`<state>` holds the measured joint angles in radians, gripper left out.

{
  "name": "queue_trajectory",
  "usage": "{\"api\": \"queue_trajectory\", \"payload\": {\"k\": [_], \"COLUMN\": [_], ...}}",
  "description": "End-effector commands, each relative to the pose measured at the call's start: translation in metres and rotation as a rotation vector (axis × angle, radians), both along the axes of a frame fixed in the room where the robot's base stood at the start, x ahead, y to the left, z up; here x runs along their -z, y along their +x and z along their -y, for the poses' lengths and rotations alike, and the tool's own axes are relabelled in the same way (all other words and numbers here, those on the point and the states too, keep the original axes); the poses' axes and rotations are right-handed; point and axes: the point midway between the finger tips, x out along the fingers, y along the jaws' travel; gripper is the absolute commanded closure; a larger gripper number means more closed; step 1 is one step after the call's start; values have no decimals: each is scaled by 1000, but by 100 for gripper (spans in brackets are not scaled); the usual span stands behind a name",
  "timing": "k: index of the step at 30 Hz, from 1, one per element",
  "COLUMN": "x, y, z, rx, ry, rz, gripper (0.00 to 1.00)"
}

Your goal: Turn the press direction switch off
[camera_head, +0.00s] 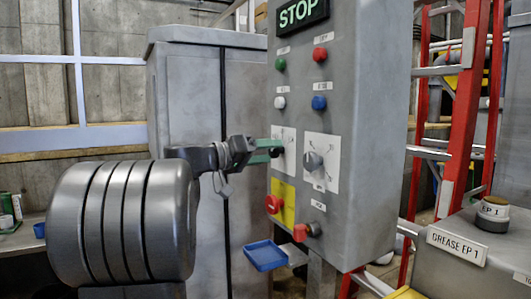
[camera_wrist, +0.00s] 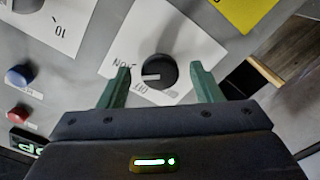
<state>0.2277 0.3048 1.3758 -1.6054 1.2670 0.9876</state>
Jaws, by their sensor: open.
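A black rotary knob (camera_wrist: 155,72) on a white plate sits between the two green fingers of my open gripper (camera_wrist: 160,75) in the wrist view. The fingers stand on either side of it, and I cannot tell if they touch it. A pale mark shows on the knob's left side; the plate's lettering is hard to read. In the head view, my gripper (camera_head: 272,148) reaches the left of two white switch plates on the grey control box and partly covers that knob. A second, grey knob (camera_head: 312,160) sits on the right plate. I cannot read which is the press direction switch.
The grey control box (camera_head: 362,120) has red, green, white and blue buttons above the knobs. A red emergency button (camera_head: 272,204) on yellow and a red switch (camera_head: 305,231) sit below. A blue tray (camera_head: 265,256) is under it. Red ladders (camera_head: 465,110) stand at right.

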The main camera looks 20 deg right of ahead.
Motion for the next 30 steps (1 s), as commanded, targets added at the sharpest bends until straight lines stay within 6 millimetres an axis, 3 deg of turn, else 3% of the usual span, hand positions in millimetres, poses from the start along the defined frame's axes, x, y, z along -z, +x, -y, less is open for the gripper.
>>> {"api": "queue_trajectory", "payload": {"k": [4,9,11,20,30], "x": [0,0,0,0,-1], "y": [0,0,0,0,0], "z": [0,0,0,-1,0], "rx": [0,0,0,0,0], "ry": [0,0,0,-3,-19], "rz": [0,0,0,-33,-244], "gripper": [43,76,85,85,85]}}
